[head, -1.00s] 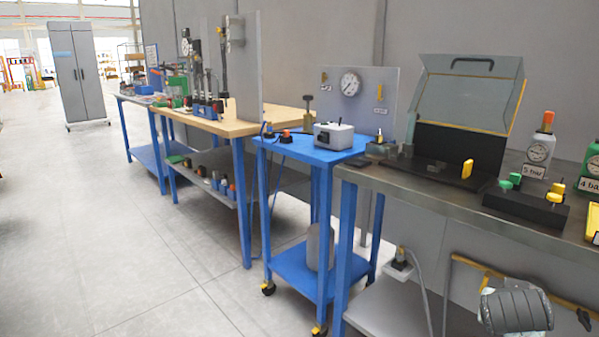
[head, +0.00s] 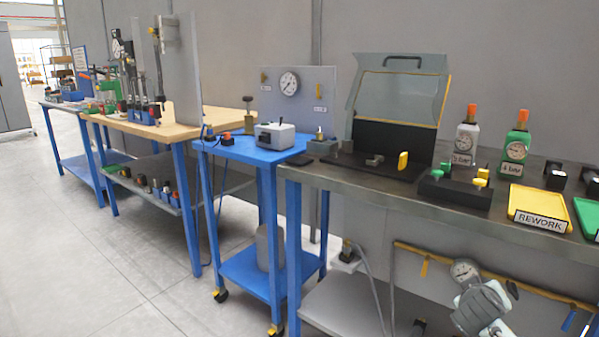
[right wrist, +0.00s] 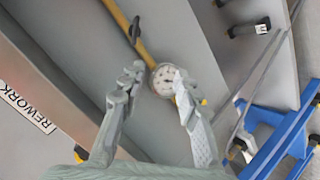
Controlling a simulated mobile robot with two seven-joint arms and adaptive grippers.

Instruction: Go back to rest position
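My right gripper shows in the right wrist view (right wrist: 155,82), its two grey fingers apart. A round white-faced gauge (right wrist: 164,78) appears between and beyond the fingertips, close to a yellow rail (right wrist: 144,48). I see no finger clearly closed on it. In the head view, a grey part of my right arm is low at the right, below the bench top. The gauge (head: 465,270) shows just above it, by the yellow rail (head: 425,253). My left gripper is in neither view.
A dark-topped bench (head: 340,178) holds an open case (head: 395,105), a yellow REWORK tray (head: 513,205) and two gauge bottles. A blue cart (head: 235,150) and a wooden-topped table (head: 215,118) stand to its left. The floor (head: 110,270) at the left is clear.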

